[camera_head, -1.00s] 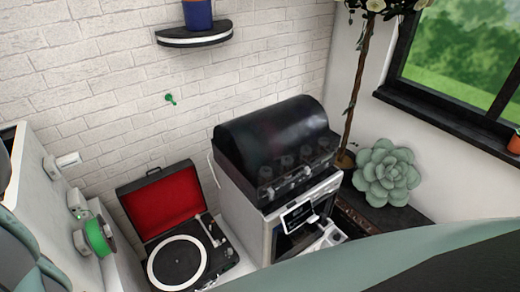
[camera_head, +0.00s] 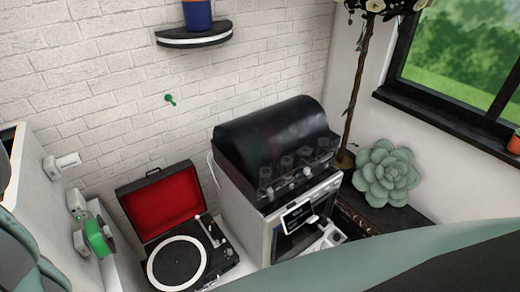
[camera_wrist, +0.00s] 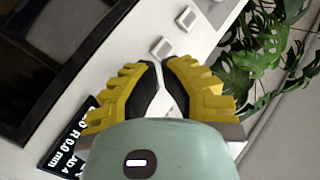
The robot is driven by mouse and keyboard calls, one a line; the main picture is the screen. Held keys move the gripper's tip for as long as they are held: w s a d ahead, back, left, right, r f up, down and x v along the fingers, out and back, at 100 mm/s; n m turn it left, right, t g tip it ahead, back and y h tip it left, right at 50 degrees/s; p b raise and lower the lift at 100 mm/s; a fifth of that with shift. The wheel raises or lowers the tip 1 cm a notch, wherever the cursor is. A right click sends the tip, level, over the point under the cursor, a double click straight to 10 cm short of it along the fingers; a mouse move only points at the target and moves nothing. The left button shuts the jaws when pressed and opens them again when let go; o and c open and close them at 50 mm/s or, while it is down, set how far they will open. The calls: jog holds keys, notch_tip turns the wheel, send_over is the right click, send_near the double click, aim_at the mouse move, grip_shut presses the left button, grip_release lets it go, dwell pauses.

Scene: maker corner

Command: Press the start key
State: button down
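Two small square keys sit on a white panel (camera_wrist: 120,60) in the wrist view: a nearer key (camera_wrist: 162,48) and a farther key (camera_wrist: 186,18). I cannot read a label on either, so I cannot tell which is start. My gripper (camera_wrist: 165,65) has yellow ribbed fingers with dark pads; the tips are together, empty, just short of the nearer key in the picture. Whether they touch the panel is unclear. A dark display (camera_wrist: 72,138) with white text is partly hidden by the left finger. In the head view, the white machine (camera_head: 250,232) has a black domed lid (camera_head: 270,140).
A record player (camera_head: 178,262) with a red-lined lid stands left of the machine. A succulent (camera_head: 386,173) is on its right. Leafy foliage (camera_wrist: 265,45) lies close to the right of the gripper in the wrist view. A wall shelf (camera_head: 195,35) holds a blue pot.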

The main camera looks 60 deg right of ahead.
jog(key=shift+w, duration=0.15)
jog(key=shift+w+d, duration=0.2)
jog(key=shift+w, duration=0.1)
jog(key=shift+w+d+b, duration=0.2)
jog(key=shift+w+b, duration=0.1)
jog(key=shift+w, duration=0.05)
dwell(0.7)
jog(key=shift+s+a, duration=0.1)
dwell(0.3)
jog(key=shift+s+a+p, duration=0.25)
jog(key=shift+s+p, duration=0.1)
jog(key=shift+s, duration=0.3)
jog(key=shift+s+a+p, duration=0.2)
jog(key=shift+s+a, duration=0.1)
jog(key=shift+s, duration=0.5)
jog(key=shift+s+a+p, duration=0.2)
jog(key=shift+s+a, duration=0.1)
jog(key=shift+s, duration=0.5)
jog(key=shift+s+a+p, duration=0.2)
jog(key=shift+s+a, duration=0.1)
jog(key=shift+s, duration=0.5)
